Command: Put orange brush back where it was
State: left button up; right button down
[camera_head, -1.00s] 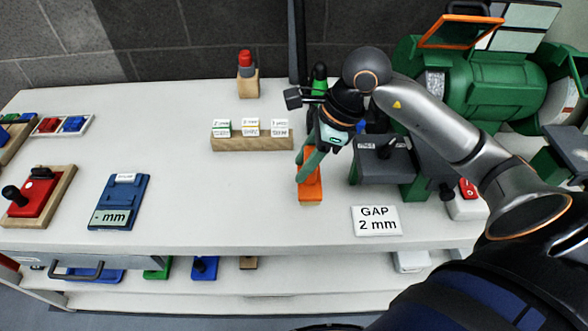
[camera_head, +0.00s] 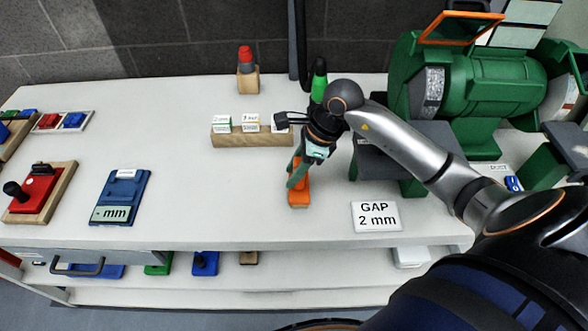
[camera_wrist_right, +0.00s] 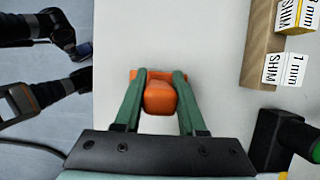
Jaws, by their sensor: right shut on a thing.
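The orange brush (camera_head: 299,197) shows as an orange block over the front middle of the white bench, just left of the GAP 2 mm card. My right gripper (camera_head: 298,180) points down at it, with its green fingers on either side. In the right wrist view the brush (camera_wrist_right: 160,97) sits between the two green fingers (camera_wrist_right: 158,103), which are shut on it. I cannot tell whether the brush touches the bench top. Its underside is hidden. My left gripper does not show in the head view.
The GAP 2 mm card (camera_head: 376,217) lies right of the brush. A wooden shim block (camera_head: 250,137) stands behind it, and a green-topped bottle (camera_head: 319,80) farther back. A green grinder (camera_head: 475,90) fills the back right. The bench is clear between the brush and the blue gauge (camera_head: 121,196).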

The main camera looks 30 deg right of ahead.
jog(key=shift+c, duration=2.4)
grip_release()
jog(key=shift+r+p, duration=0.25)
jog(key=shift+p, duration=0.1)
jog(key=v, duration=1.1)
jog(key=shift+r, duration=0.35)
jog(key=shift+s+d, duration=0.1)
jog(key=shift+d, duration=0.05)
